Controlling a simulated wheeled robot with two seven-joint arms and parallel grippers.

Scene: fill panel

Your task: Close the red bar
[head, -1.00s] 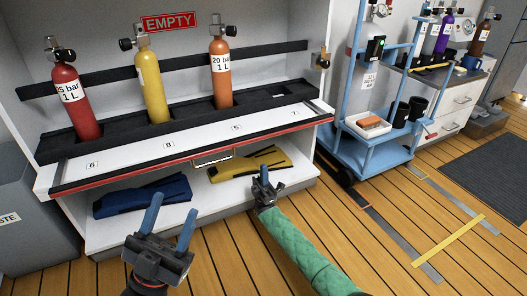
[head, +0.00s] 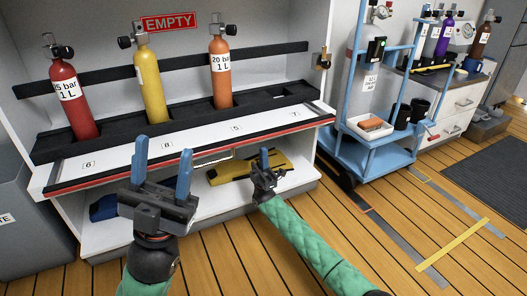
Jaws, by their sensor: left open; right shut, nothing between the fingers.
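The red bar (head: 290,133) is a thin red strip running along the front edge of the white shelf (head: 112,160), with a black strip above it. A metal handle (head: 210,160) sits near its middle. My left gripper (head: 163,147) is open and empty, its blue fingers pointing up in front of the shelf edge and hiding part of the bar. My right gripper (head: 265,158) is shut and empty, just below and in front of the bar, right of the handle. I cannot tell whether either gripper touches the bar.
Red (head: 71,98), yellow (head: 150,83) and orange (head: 221,75) cylinders stand in the black rack behind the shelf. A yellow folded item (head: 285,163) and a blue one (head: 104,208) lie below. A blue trolley (head: 378,158) stands right. Floor in front is clear.

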